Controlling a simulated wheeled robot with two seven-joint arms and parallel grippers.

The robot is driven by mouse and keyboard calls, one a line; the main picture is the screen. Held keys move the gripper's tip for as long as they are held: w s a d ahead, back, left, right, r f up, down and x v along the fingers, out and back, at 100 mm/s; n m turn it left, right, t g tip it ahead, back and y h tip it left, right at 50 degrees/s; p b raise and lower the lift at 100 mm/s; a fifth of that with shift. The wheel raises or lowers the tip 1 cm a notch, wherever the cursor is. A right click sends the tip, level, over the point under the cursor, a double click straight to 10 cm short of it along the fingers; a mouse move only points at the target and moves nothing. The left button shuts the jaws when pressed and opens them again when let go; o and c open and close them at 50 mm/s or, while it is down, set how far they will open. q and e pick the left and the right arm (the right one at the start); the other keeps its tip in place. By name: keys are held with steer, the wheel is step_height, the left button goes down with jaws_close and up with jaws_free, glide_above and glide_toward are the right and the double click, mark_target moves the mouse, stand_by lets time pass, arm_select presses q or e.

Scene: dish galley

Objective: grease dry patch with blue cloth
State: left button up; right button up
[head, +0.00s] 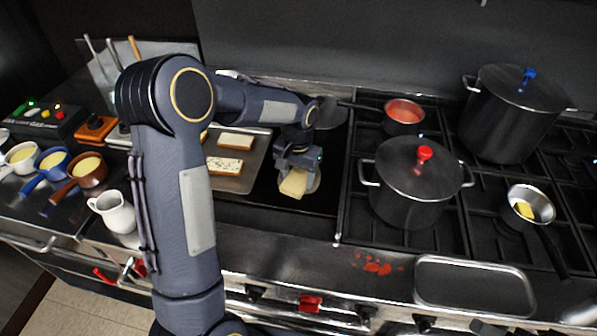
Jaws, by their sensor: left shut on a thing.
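My left gripper (294,168) is shut on a pale yellow piece (293,184), at or just above the black griddle (318,204). I cannot tell whether this piece is a folded cloth, or whether it touches the surface. A small greyish patch (314,183) shows right beside it, partly hidden by the gripper and the piece. Another dull grey area (329,113) shows at the back of the griddle, partly behind my arm. I see no blue cloth. My right gripper is not in view.
A tray (233,184) with bread slices lies left of the griddle. A lidded pot (411,190) stands close on the right, with a red-sauce pan (404,116) behind. A small pan (530,205) is farther right. Red spots (374,267) mark the front edge beside an empty tray (474,287).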

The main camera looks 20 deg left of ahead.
mark_target(287, 187)
arm_select(q)
steer(key=shift+s+d+f+b, duration=0.1)
steer(key=shift+s+d+b, duration=0.15)
steer(key=shift+s, duration=0.55)
steer(key=shift+s+d+b, duration=0.15)
steer(key=shift+s+b, duration=0.05)
steer(key=shift+s, duration=0.55)
steer(key=shift+s+a, duration=0.3)
steer(key=shift+a, duration=0.65)
steer(key=shift+w+a+p, duration=0.25)
steer(key=shift+w+p, duration=0.05)
steer(key=shift+w, duration=0.65)
steer(key=shift+w+a+p, duration=0.2)
steer(key=shift+w+p, duration=0.1)
steer(key=shift+w, duration=0.6)
steer(key=shift+w+a+p, duration=0.2)
steer(key=shift+w+p, duration=0.1)
steer(key=shift+w, duration=0.55)
steer(key=shift+w+a+p, duration=0.25)
steer(key=shift+w+p, duration=0.05)
steer(key=shift+w, duration=0.5)
steer(key=shift+w+a+p, duration=0.2)
steer(key=shift+w+p, duration=0.1)
steer(key=shift+w, duration=0.55)
steer(key=shift+w+a+p, duration=0.15)
steer(key=shift+w+p, duration=0.05)
steer(key=shift+w, duration=0.4)
steer(key=shift+w+a+p, duration=0.15)
steer(key=shift+w, duration=0.4)
